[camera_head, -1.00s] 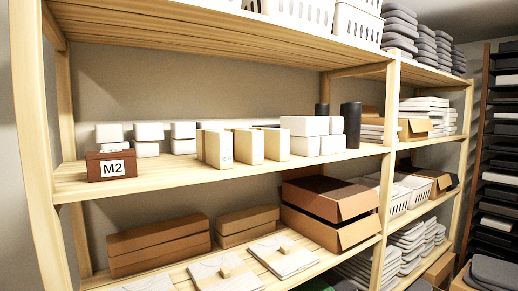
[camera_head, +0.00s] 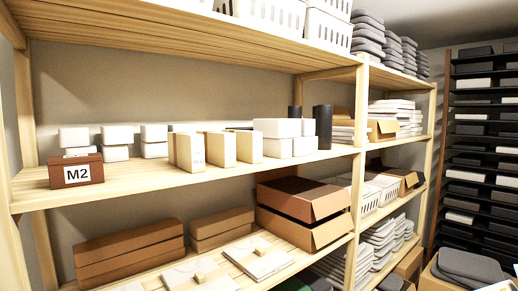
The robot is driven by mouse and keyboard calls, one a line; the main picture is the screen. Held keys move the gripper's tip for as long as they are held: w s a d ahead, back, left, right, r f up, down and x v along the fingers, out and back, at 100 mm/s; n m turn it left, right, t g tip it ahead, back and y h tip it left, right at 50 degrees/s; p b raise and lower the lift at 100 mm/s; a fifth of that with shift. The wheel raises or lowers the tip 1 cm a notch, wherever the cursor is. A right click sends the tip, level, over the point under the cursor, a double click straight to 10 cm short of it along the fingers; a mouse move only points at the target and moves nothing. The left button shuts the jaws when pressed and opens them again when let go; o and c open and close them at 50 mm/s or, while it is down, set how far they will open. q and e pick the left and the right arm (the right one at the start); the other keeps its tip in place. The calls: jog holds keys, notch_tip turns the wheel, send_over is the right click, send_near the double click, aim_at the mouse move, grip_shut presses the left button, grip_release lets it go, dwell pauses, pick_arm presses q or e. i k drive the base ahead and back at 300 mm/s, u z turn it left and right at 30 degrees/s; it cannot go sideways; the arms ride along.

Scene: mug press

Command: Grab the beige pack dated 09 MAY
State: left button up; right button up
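Several upright beige packs stand in a row on the middle shelf. The left pack (camera_head: 190,150), the middle pack (camera_head: 221,149) and the right pack (camera_head: 249,146) show at the front. Faint marks may be on the left pack's face, but no date can be read on any pack at this size. Neither of my grippers is in view.
A brown box marked M2 (camera_head: 76,171) stands left on the same middle shelf (camera_head: 130,186). White boxes (camera_head: 277,128) and a dark cylinder (camera_head: 322,126) stand right of the packs. Wooden posts (camera_head: 359,150) bound the bay.

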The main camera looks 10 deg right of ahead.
aim_at(248, 144)
jog(key=u, duration=0.05)
jog(key=k, duration=0.45)
jog(key=z, duration=0.8)
jog(key=i, duration=1.45)
jog(key=u, duration=0.45)
